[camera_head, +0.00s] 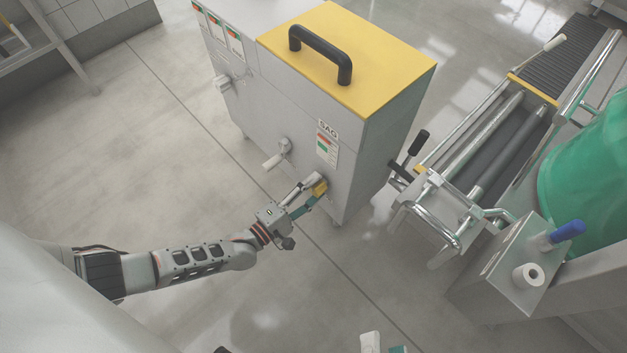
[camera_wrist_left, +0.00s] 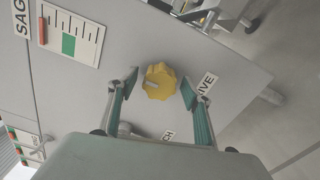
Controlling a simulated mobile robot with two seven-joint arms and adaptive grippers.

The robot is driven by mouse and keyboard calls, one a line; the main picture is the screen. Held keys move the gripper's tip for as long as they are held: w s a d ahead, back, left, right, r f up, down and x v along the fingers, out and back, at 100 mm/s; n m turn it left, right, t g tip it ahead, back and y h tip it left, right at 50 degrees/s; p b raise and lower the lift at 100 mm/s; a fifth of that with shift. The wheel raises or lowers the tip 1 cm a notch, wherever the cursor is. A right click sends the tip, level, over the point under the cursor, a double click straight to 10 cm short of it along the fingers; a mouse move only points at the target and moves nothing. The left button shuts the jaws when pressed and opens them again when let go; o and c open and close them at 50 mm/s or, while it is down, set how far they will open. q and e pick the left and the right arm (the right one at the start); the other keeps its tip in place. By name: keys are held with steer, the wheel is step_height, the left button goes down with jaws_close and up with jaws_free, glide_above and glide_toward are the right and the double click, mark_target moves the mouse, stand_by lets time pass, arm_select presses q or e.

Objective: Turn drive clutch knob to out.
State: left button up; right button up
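The yellow drive clutch knob (camera_wrist_left: 160,80) is a lobed knob on the grey cabinet panel; it also shows in the head view (camera_head: 320,187). A pale bar or mark lies on its face toward the left in the left wrist view. Partly visible labels beside it read "IVE" and "CH". My left gripper (camera_wrist_left: 159,87) is open, with one teal-padded finger on each side of the knob and gaps visible; its arm also shows in the head view (camera_head: 303,199). At the bottom edge of the head view, only a small part of my right gripper (camera_head: 384,346) seems to show.
The cabinet (camera_head: 300,120) has a yellow top with a black handle (camera_head: 320,54) and pale levers on its front. A roller conveyor (camera_head: 490,135) and a green drum (camera_head: 590,165) stand to the right. The floor left of the cabinet is clear.

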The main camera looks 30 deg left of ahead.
arm_select(q)
steer(key=v, duration=1.2)
stand_by(0.3)
